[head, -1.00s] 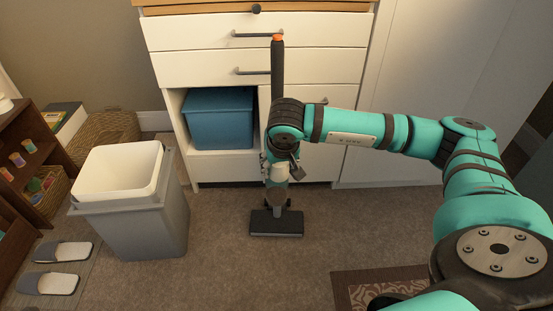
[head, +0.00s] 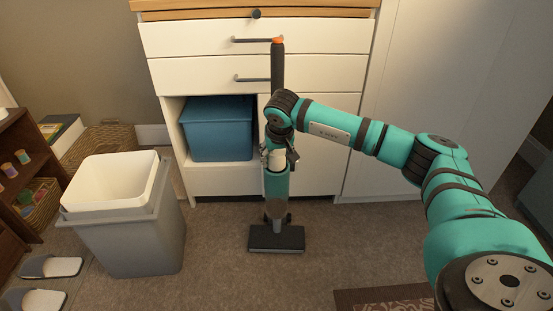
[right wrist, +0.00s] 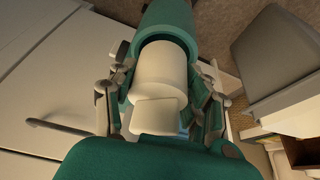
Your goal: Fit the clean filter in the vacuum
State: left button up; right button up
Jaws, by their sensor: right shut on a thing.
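The vacuum (head: 277,186) stands upright on the carpet, with a teal body, a dark handle with an orange tip and a flat dark floor head. My right gripper (head: 278,155) is at the top of the teal body, in front of the drawer unit. It is shut on the white filter (head: 277,162), a stepped cylinder. In the right wrist view the filter (right wrist: 160,78) sits between the fingers, its far end at the round open mouth of the teal body (right wrist: 166,22). I cannot tell how deep it reaches in. My left gripper is not in view.
A white drawer unit (head: 315,75) with a blue bin (head: 217,128) in its open bay stands behind the vacuum. A grey trash bin (head: 130,240) with a white liner stands at left, near slippers (head: 52,267). A patterned rug (head: 385,298) lies at front right. Carpet around the floor head is clear.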

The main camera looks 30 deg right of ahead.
jog(key=shift+r, duration=0.1)
jog(key=shift+f, duration=0.65)
jog(key=o, duration=1.1)
jog(key=shift+o, duration=0.2)
